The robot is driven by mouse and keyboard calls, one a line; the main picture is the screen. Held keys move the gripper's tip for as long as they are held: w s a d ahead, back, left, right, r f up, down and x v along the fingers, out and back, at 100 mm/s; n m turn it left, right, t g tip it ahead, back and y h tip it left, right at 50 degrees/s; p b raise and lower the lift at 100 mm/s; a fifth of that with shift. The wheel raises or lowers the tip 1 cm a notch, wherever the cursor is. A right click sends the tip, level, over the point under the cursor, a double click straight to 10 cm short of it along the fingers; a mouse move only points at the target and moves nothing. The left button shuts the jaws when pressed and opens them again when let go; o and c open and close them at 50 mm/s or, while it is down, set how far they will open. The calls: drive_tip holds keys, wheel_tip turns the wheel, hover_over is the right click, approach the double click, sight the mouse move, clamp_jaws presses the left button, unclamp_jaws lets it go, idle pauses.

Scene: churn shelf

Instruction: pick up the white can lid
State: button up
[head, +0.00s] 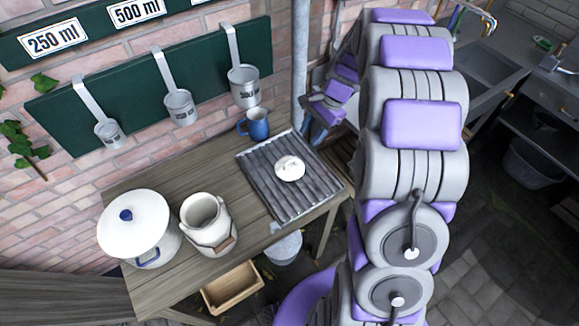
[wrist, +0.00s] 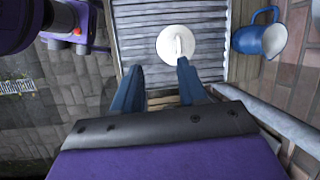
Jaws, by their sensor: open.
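The white can lid (head: 290,168) is a small round disc with a raised handle. It lies on the grey ridged draining board (head: 262,190) at the right end of the wooden table. In the wrist view the lid (wrist: 177,45) lies beyond the fingertips, near the middle top, with its handle facing up. My gripper (wrist: 158,68) has two blue fingers spread apart with nothing between them. The lid is ahead of the fingers, and I cannot tell the exact gap. In the head view my gripper (head: 318,128) is partly hidden by my arm, right of the board.
A blue jug (head: 257,124) stands just behind the board, close to the lid; it also shows in the wrist view (wrist: 260,38). A white milk can (head: 207,222) and a white lidded pot (head: 135,225) stand left. A vertical pipe (head: 299,65) rises behind the table. Measuring cups hang on the wall.

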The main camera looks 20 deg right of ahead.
drive_tip(key=m, duration=0.2)
approach(293, 160)
drive_tip(key=f, duration=0.1)
drive_tip(key=a+f+b, duration=0.1)
drive_tip(key=f+b, duration=0.1)
drive_tip(key=shift+s+a+f+t+y, duration=0.25)
drive_tip(key=shift+s+t+y, duration=0.05)
drive_tip(key=shift+s+t, duration=0.1)
drive_tip(key=shift+w+d+b+x, duration=0.15)
drive_tip(key=shift+b+x, duration=0.25)
drive_tip(key=shift+x, duration=0.95)
drive_tip(key=shift+w+d+b+x, duration=0.1)
drive_tip(key=shift+b+x, duration=0.3)
drive_tip(key=shift+x, duration=0.9)
clamp_jaws()
